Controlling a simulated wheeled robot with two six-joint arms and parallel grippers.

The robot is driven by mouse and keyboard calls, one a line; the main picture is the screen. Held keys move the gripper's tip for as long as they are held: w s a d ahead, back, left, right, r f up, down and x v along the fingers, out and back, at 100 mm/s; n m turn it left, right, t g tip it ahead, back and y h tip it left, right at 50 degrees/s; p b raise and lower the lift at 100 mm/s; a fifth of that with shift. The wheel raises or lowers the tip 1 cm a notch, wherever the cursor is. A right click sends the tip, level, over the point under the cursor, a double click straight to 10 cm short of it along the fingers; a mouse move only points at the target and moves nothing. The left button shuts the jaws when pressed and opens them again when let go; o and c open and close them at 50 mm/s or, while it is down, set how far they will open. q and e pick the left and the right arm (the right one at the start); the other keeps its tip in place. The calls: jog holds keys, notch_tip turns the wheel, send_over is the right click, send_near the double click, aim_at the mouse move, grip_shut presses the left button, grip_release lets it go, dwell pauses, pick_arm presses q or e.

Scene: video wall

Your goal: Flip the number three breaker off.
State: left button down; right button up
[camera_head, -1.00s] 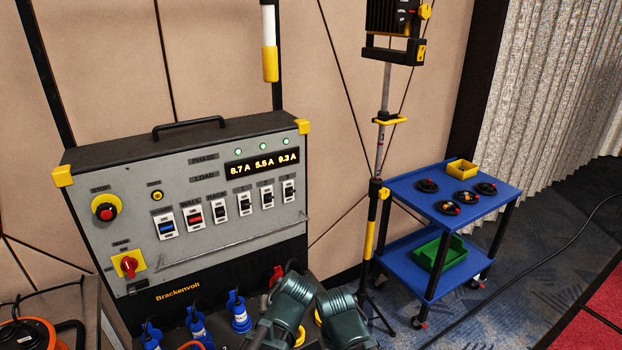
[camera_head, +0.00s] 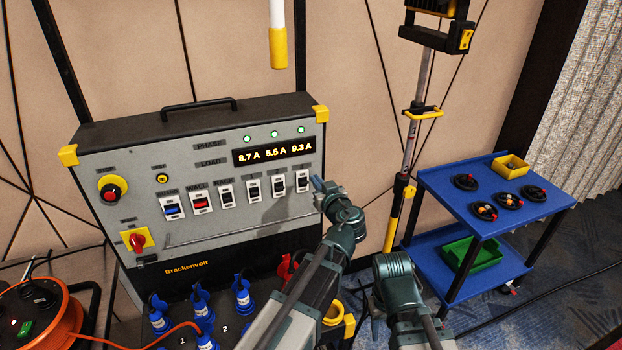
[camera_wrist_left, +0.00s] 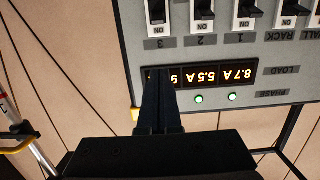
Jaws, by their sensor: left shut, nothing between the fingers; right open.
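The number three breaker (camera_head: 302,181) is the rightmost white-and-black switch on the grey breaker panel (camera_head: 240,240). In the left wrist view, which is upside down, the number three breaker (camera_wrist_left: 157,12) is at the top, cut by the edge, with an "ON" mark on its plate. I cannot tell its lever position surely. My left gripper (camera_head: 317,183) is shut and empty, just right of this breaker in the head view. In the left wrist view its dark fingers (camera_wrist_left: 158,76) cover part of the load display. My right gripper (camera_head: 368,310) is open, low and away from the panel, partly hidden.
Breakers two (camera_head: 279,186) and one (camera_head: 253,189) sit close on the left, then the rack breaker (camera_head: 227,193). A red rotary switch (camera_head: 137,241) and stop button (camera_head: 110,193) are further left. A light stand (camera_head: 410,150) and blue cart (camera_head: 490,210) stand right.

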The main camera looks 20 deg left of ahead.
pick_arm(q)
jog(key=b, duration=0.2)
send_over(304, 182)
jog(key=shift+w+d+f, duration=0.15)
jog(key=shift+d+f, duration=0.05)
jog(key=shift+f, duration=0.2)
jog(key=shift+w+d+f, duration=0.1)
jog(key=shift+d+f, duration=0.05)
jog(key=shift+f, duration=0.25)
jog(key=shift+s+f+b, duration=0.2)
jog(key=shift+f+b, duration=0.6)
jog(key=shift+f, duration=0.25)
jog(key=shift+s+d+f+b, duration=0.3)
jog(key=shift+s+f+b, duration=0.15)
jog(key=shift+f+b, duration=0.3)
